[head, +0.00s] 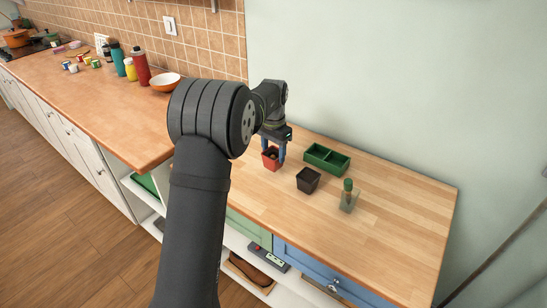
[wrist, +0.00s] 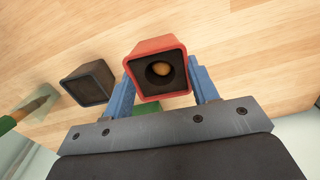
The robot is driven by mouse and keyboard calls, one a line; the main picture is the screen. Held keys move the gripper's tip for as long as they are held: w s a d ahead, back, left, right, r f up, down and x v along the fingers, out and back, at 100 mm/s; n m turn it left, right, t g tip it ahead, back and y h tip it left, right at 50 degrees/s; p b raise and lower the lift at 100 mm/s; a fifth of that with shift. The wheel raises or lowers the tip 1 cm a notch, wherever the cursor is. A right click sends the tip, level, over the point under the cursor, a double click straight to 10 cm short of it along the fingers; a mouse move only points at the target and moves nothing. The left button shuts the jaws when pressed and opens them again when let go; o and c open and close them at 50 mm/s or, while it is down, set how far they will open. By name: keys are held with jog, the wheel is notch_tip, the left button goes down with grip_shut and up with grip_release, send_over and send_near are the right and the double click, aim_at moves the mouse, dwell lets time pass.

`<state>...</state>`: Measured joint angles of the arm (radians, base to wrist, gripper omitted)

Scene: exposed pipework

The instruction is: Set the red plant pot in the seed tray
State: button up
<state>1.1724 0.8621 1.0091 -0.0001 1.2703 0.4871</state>
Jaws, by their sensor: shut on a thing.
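The red plant pot (head: 270,161) is square, with dark soil and a round tan thing in its middle. It is held upright between the blue fingers of my gripper (head: 274,155). In the wrist view, the pot (wrist: 155,48) sits between both fingers (wrist: 163,80), mouth toward the camera. I cannot tell whether its base touches the counter. The green seed tray (head: 327,160) stands to the right of the pot and shows two compartments, both seemingly empty. In the wrist view only a green piece of the tray (wrist: 147,108) shows behind my gripper.
A black square pot (head: 307,180) stands just right of the red pot, in front of the tray. The wall is behind the tray. The counter's right end (head: 410,200) is clear.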

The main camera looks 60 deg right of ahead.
jog(key=s+a+r, duration=0.1)
jog(key=s+r, duration=0.6)
jog(key=s, duration=0.4)
jog(key=s+d+r, duration=0.1)
jog(key=s+d, duration=0.8)
jog(key=d, duration=0.4)
send_near(327, 159)
jog(key=w, duration=0.4)
jog(key=shift+n, duration=0.3)
jog(key=shift+d+f, duration=0.15)
jog(key=shift+f, duration=2.15)
jog(key=shift+f, duration=0.2)
jog(key=o, duration=1)
jog(key=shift+r, duration=0.1)
